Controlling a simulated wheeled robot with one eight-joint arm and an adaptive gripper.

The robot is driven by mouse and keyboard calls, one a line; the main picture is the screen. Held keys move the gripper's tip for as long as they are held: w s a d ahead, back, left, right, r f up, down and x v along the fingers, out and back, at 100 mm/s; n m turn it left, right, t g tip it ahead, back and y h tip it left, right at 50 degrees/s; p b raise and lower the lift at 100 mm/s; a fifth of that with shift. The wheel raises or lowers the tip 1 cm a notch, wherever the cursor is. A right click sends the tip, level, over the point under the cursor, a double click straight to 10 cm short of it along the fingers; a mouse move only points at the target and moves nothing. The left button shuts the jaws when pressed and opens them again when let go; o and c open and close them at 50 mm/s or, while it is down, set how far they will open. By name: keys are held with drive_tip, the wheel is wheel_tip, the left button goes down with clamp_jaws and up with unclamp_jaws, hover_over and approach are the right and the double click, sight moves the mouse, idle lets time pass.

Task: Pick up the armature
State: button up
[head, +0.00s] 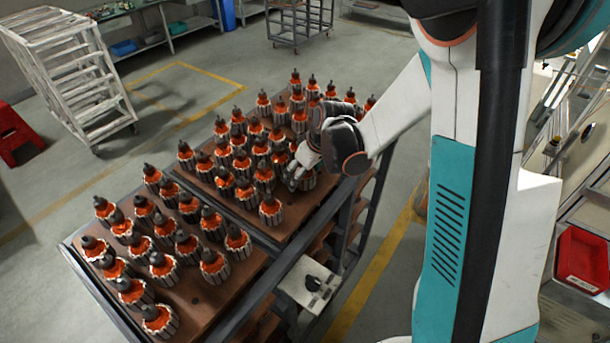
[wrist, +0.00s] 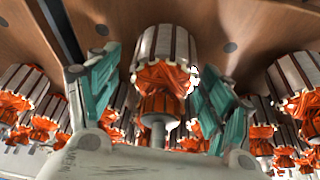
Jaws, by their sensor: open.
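Several armatures, each with a ribbed grey body, orange windings and a dark shaft end, stand upright in rows on brown boards (head: 325,205) in the head view. My gripper (head: 294,180) is down among the armatures at the right part of the far board. In the wrist view, one armature (wrist: 165,48) lies between the two teal fingers of my open gripper (wrist: 155,72). A finger is on each side of it. I cannot tell whether either finger touches it. In the head view my gripper and arm partly hide the armatures there.
Neighbouring armatures (wrist: 298,78) stand close on both sides of my gripper. The boards rest on a dark metal rack (head: 245,305). A white slatted trolley (head: 75,75), a red stool (head: 17,133) and a red bin (head: 582,258) stand around. Floor left of the rack is clear.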

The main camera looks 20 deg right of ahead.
drive_tip(key=shift+w+a+f, duration=0.1)
drive_tip(key=shift+w+f, duration=0.05)
drive_tip(key=shift+f, duration=0.3)
drive_tip(key=shift+c, duration=0.3)
clamp_jaws()
drive_tip(key=shift+r, duration=0.2)
